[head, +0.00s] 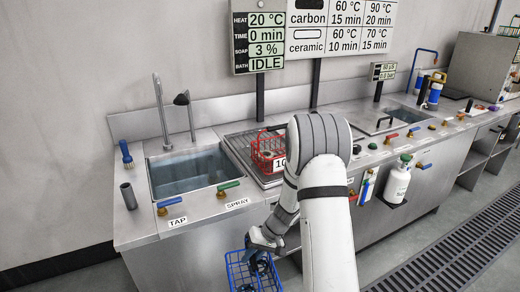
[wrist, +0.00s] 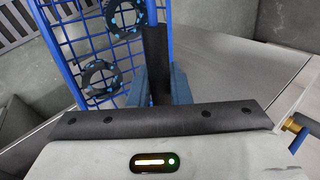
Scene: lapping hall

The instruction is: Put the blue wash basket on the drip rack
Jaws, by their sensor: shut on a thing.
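The blue wash basket (head: 238,272) hangs low in front of the counter in the head view, its lower part cut off by the frame edge. Dark rings lie in it; in the wrist view the basket (wrist: 75,50) shows blue mesh and rings with light blue marks. My gripper (head: 265,238) is shut on its dark upright handle, seen between the two fingers (wrist: 162,88) in the wrist view.
A sink with water (head: 190,172) lies left of the rack, with tap and spray valves (head: 228,186) at its front edge. A tall faucet (head: 161,112) rises behind it. A white bottle (head: 397,184) hangs on the counter front at right. A floor grate (head: 450,245) runs along the right.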

